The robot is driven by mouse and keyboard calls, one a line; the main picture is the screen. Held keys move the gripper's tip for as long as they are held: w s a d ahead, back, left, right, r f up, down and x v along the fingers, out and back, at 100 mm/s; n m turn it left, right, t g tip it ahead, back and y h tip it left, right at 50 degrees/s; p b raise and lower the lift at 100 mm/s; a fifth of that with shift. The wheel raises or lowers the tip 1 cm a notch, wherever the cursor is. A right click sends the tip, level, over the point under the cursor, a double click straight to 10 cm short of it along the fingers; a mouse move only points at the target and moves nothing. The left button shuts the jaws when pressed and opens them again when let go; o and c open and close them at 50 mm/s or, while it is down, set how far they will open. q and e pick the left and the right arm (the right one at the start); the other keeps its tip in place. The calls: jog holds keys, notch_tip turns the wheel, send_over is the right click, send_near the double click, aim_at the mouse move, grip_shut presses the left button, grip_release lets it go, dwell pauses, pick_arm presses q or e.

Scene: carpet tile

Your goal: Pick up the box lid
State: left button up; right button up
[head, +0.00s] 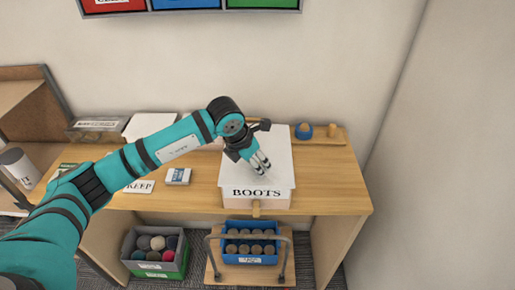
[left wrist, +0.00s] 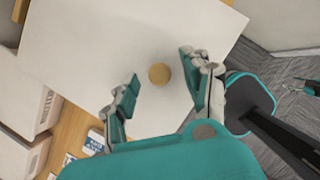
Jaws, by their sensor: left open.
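The box lid (head: 280,172) is white and flat and lies on the box labelled BOOTS (head: 257,199) on the wooden table. In the left wrist view the lid (left wrist: 100,45) fills the middle, with a round tan knob (left wrist: 159,74) on it. My left gripper (head: 262,164) is over the lid, and in the head view its fingers hide the knob. In the left wrist view my left gripper (left wrist: 160,88) is open, with its fingers apart on either side of the knob. I cannot tell its height above the lid.
A wooden tray (head: 318,141) with small round pieces stands right of the box. A small blue-and-white box (head: 178,176) and a KEEP card (head: 139,186) lie left. A grey-green bin (head: 150,275) and a blue bin (head: 250,260) sit below. The table's right end (head: 335,185) is clear.

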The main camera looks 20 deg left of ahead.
pick_arm(q)
jog(key=shift+w+d+f, duration=0.1)
jog(key=shift+w+f, duration=0.05)
jog(key=shift+f, duration=0.1)
grip_shut()
jog(key=shift+r, duration=0.1)
